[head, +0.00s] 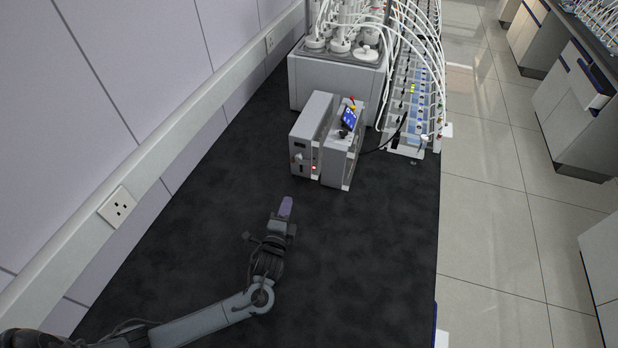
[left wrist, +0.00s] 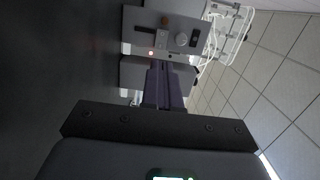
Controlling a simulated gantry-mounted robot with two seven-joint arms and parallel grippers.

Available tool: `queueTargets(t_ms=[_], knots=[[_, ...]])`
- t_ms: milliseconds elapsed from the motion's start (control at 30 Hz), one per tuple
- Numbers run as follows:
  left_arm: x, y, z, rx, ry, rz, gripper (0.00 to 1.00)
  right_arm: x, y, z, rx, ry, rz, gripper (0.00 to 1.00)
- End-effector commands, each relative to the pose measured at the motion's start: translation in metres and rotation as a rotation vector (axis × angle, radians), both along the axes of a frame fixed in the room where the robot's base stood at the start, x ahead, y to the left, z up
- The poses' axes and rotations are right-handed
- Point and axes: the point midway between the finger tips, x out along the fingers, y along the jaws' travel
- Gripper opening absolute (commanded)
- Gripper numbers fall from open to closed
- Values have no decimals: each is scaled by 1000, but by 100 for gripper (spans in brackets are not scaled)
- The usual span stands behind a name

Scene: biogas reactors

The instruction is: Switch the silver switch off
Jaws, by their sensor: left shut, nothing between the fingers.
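A grey box (head: 305,140) stands on the dark bench top, with a small silver switch (head: 299,157) on its front face. A red light (head: 313,168) glows low on that face. In the left wrist view the box front (left wrist: 165,28) appears turned sideways, with the lit red light (left wrist: 151,53) and a pale round part (left wrist: 181,39) that may be the switch. The switch's on or off position is too small to tell. My left gripper (head: 286,206) is shut and empty, in front of the box and apart from it. Its fingers (left wrist: 162,78) point toward the box. My right gripper is out of view.
Behind are reactor vessels (head: 341,42) and a rack (head: 408,90) with white tubes. A wall socket (head: 118,207) is at left. The front bench top (head: 360,260) is clear.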

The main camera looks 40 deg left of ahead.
Motion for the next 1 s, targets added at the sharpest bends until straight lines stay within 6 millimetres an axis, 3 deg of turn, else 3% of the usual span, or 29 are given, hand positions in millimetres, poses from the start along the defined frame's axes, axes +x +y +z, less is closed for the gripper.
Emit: queueTargets(t_ms=[633, 1000], knots=[[11, 2, 2, -1, -14, 0, 0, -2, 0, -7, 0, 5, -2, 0], [62, 25, 2, 0, -14, 2, 0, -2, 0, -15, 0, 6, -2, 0]])
